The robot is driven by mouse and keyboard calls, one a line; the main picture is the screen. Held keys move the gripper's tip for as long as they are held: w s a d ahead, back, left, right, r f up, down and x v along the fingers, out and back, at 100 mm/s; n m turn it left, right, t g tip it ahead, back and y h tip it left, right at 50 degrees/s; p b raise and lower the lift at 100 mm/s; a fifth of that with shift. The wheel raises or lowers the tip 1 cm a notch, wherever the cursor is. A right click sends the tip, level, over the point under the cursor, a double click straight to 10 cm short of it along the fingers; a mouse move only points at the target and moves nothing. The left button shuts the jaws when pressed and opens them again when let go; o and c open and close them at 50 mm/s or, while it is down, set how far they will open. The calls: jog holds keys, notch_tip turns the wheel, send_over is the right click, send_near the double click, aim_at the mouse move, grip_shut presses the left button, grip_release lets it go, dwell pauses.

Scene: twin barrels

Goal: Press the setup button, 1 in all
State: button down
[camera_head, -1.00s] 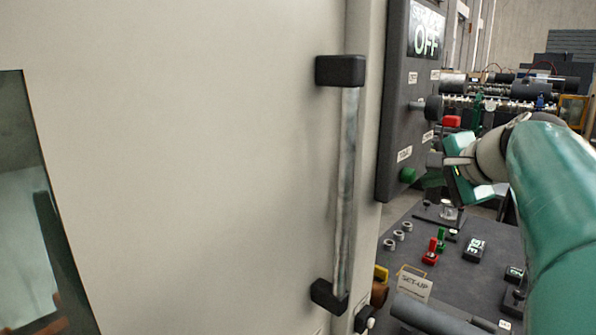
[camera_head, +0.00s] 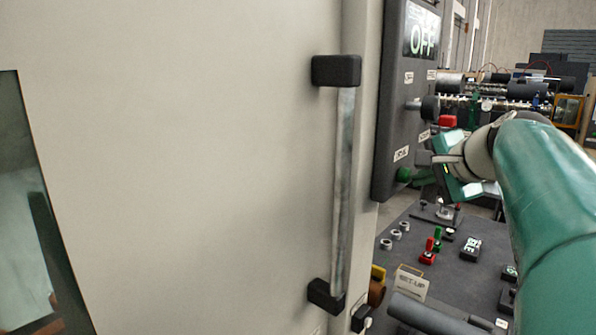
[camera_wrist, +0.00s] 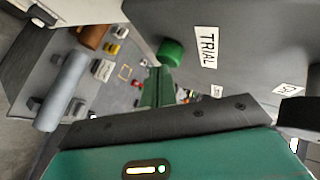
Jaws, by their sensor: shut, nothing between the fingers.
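A white plate reading "SET-UP" (camera_head: 411,284) stands on the lower dark console in the head view. No separate button can be made out beside it. A green round button (camera_head: 404,175) sits low on the upright dark panel, under a white label; the wrist view shows this button (camera_wrist: 171,52) beside a "TRIAL" label (camera_wrist: 206,47). In the head view my gripper (camera_head: 424,178) is partly hidden by the panel and wrist.
The upright panel (camera_head: 392,110) carries a display reading "OFF" (camera_head: 423,46), a black knob (camera_head: 430,108) and a red button (camera_head: 447,121). A large pale door with a vertical handle (camera_head: 343,180) fills the left. The console (camera_head: 455,255) holds red and green switches (camera_head: 431,250) and grey knobs.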

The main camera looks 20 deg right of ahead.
jog(key=shift+w+a, duration=0.2)
jog(key=shift+w, duration=0.15)
dwell(0.3)
dwell(0.4)
jog(key=shift+s+d, duration=0.25)
jog(key=shift+s, duration=0.25)
jog(key=shift+s+d, duration=0.2)
jog(key=shift+s, duration=0.25)
jog(key=s, duration=0.1)
jog(key=s+d, duration=0.1)
jog(key=s, duration=0.1)
jog(key=s+d, duration=0.1)
jog(key=shift+s+d, duration=0.2)
jog(key=shift+s, duration=0.05)
dwell(0.6)
